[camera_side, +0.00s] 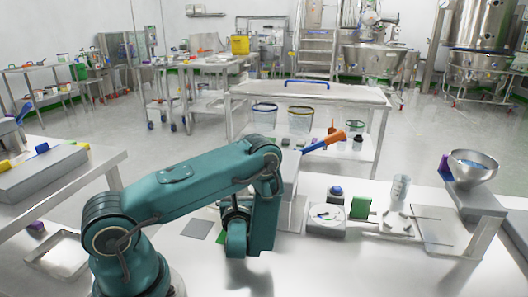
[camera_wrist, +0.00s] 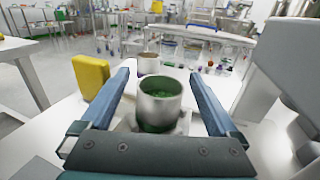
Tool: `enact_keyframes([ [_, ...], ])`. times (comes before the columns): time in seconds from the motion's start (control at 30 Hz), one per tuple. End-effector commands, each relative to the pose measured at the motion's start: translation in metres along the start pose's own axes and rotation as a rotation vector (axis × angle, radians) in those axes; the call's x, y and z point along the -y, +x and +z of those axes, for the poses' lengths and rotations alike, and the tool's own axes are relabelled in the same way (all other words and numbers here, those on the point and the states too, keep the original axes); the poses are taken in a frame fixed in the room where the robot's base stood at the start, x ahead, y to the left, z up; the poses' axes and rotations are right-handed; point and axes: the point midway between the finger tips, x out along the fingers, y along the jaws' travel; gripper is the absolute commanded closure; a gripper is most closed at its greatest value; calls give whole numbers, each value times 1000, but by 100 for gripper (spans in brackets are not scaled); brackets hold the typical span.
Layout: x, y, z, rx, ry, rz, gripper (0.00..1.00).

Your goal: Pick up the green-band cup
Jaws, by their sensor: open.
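The green-band cup (camera_wrist: 160,107) is a round metal cup with green at its base and green contents inside. In the wrist view it stands upright between the two blue fingers of my gripper (camera_wrist: 159,76). The fingers are open, with a gap visible on each side of the cup. In the side view my wrist blocks most of the cup and the fingers.
A second metal cup (camera_wrist: 148,63) stands just behind the green-band cup. A yellow block (camera_wrist: 90,76) stands close outside the left finger. In the side view, a balance (camera_side: 327,219), a green block (camera_side: 361,207) and a metal bowl on a stand (camera_side: 471,167) are to the right.

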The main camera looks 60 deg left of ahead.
Motion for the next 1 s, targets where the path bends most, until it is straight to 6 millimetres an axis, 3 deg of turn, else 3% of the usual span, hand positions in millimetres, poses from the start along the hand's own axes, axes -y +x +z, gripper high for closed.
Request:
enact_keyframes([
  [0.2, 0, 18, 0, 1, 0, 1, 4],
  [0.5, 0, 20, 0, 0, 1, -1, 4],
  [0.7, 0, 20, 0, 0, 1, -1, 80],
  [0.77, 0, 20, 0, 0, 1, -1, 100],
  [1.0, 0, 20, 1, 1, 1, -1, 100],
])
